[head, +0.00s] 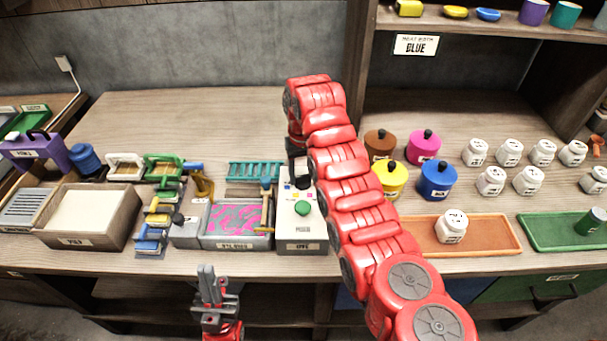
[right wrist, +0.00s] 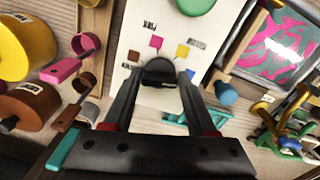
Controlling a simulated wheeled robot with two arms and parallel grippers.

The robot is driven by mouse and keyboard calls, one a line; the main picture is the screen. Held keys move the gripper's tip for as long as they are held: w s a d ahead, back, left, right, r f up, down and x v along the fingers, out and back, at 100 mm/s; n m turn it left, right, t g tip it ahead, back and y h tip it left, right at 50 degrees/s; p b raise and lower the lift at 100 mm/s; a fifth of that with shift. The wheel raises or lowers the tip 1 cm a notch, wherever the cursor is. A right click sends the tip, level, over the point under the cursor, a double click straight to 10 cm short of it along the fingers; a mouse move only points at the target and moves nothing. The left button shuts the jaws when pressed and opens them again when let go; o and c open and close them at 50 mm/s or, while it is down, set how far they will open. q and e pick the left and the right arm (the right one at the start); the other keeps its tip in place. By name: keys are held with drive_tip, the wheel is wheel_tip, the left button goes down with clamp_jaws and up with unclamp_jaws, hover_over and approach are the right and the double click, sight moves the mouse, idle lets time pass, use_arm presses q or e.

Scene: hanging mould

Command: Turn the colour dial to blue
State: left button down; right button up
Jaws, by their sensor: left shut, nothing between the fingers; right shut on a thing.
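The white dye machine (head: 300,220) stands at the middle of the bench with a green round button (head: 302,208) on top. My right gripper (right wrist: 158,80) is shut on the dial, one finger on each side. Which square the dial points to is unclear. In the head view my arm partly hides the dial. My left gripper (head: 211,285) is shut and empty, in front of the bench edge.
A sign (head: 416,45) reads BLUE. Left of the machine is a tray with pink marbling (head: 236,218). Coloured pots, such as a blue pot (head: 437,181), stand right of my arm. An orange tray (head: 485,236) holds a white jar (head: 452,226).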

idle(0.3)
drive_tip(key=o, duration=1.4)
drive_tip(key=shift+c, duration=0.2)
wheel_tip(320, 180, up, 4)
drive_tip(key=p, duration=0.3)
drive_tip(key=shift+f, duration=0.25)
wheel_tip(320, 180, up, 9)
wheel_tip(320, 180, up, 5)
drive_tip(key=p, duration=0.3)
hover_over(304, 177)
drive_tip(key=shift+s+a, duration=0.1)
drive_tip(key=shift+f+b, duration=0.1)
drive_tip(key=shift+b, duration=0.2)
